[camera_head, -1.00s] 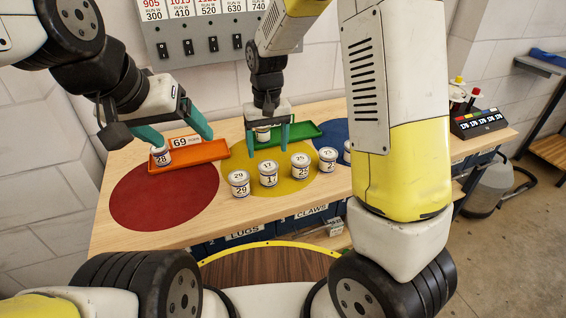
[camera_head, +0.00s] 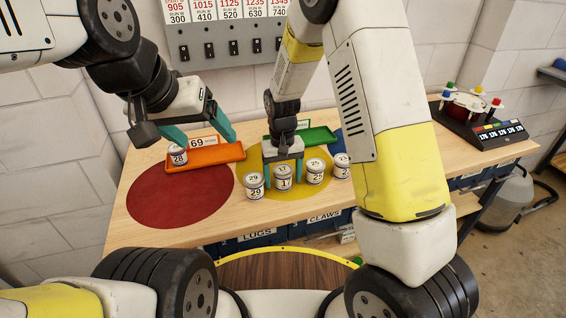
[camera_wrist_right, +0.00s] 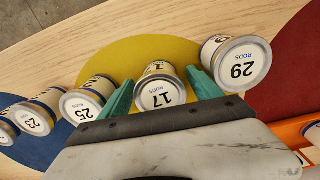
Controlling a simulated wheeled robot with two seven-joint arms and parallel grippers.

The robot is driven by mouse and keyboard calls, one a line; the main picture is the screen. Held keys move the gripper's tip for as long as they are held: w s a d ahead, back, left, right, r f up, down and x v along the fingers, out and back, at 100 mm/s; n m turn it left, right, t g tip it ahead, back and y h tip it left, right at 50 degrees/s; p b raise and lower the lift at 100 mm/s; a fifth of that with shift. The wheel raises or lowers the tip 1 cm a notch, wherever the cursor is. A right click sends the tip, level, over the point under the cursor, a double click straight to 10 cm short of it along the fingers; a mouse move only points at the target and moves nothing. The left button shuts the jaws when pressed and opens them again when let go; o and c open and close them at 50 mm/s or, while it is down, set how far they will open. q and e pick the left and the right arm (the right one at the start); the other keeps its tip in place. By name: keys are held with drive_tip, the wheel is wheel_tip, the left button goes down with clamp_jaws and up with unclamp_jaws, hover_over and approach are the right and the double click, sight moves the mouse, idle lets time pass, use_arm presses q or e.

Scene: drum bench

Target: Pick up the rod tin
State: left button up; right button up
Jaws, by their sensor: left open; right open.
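A row of white tins with blue bands stands on the bench. The tin marked 17 (camera_head: 283,182) is in the row; its lid reads RODS in the right wrist view (camera_wrist_right: 160,94). My right gripper (camera_head: 284,172) is open and lowered, with a teal finger on either side of this tin. I cannot tell whether the fingers touch it. The tin marked 29 (camera_wrist_right: 240,66), also reading RODS, stands beside it. My left gripper (camera_head: 200,136) is open over the orange tray (camera_head: 215,155), one fingertip near a tin marked 28 (camera_head: 177,156).
Tins marked 25 (camera_head: 314,173) and 23 (camera_head: 342,167) stand close on the other side. A green tray (camera_head: 318,136) lies behind, partly hidden.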

drive_tip(key=shift+c, duration=0.2)
drive_tip(key=c, duration=1.4)
drive_tip(key=shift+r, duration=0.1)
drive_tip(key=shift+c, duration=0.2)
